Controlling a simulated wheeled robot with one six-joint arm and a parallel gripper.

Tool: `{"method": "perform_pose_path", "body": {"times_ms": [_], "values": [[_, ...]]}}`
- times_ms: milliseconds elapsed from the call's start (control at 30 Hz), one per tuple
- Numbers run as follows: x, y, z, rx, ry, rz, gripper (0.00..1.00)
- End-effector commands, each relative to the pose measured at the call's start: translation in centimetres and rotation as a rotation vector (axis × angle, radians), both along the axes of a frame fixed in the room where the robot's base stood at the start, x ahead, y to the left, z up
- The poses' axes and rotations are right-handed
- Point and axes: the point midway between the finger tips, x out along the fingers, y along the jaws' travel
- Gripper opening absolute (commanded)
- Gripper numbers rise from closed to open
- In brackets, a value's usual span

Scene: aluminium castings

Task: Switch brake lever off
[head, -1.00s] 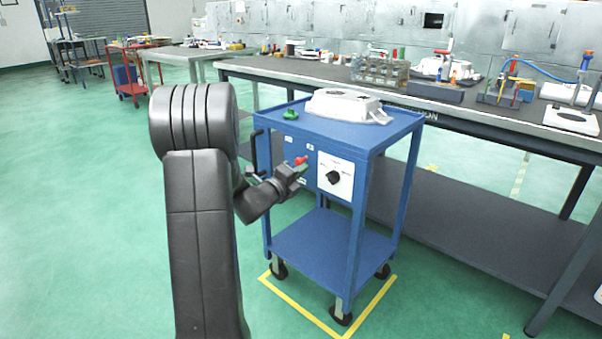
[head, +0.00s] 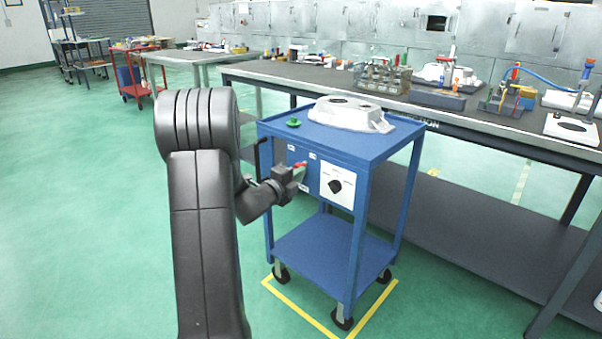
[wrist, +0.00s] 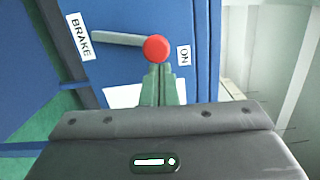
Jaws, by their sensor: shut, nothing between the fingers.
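The brake lever has a grey shaft and a round red knob (wrist: 156,48). It is on the blue cart's side panel, and its red part shows in the head view (head: 299,165). In the wrist view the shaft runs from the left to the knob, which lies beside the ON label (wrist: 184,55). A BRAKE label (wrist: 78,36) is near the shaft's other end. My gripper (wrist: 160,72) is shut and empty, its fingertips close to the knob; I cannot tell whether they touch. In the head view my gripper (head: 296,181) is in front of the panel.
The blue cart (head: 385,147) carries a metal casting (head: 350,113) and a green knob (head: 293,123) on top. A white dial plate (head: 337,182) is right of the lever. A long workbench (head: 480,115) stands behind. Green floor is open at left.

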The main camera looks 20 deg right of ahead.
Motion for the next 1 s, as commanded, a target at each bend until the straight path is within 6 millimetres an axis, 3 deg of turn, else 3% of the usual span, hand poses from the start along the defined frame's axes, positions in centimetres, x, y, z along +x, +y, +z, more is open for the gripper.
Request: {"method": "perform_pose_path", "body": {"times_ms": [33, 300, 700, 1000], "values": [[0.4, 0.2, 0.8, -0.014, 0.037, 0.001, 0.0], [2.3, 0.9, 1.8, -0.112, 0.275, 0.001, 0.0], [4.7, 1.9, 1.6, -0.233, 0.565, 0.0, 0.0], [5.6, 2.3, 1.3, -0.243, 0.587, 0.0, 0.0]]}}
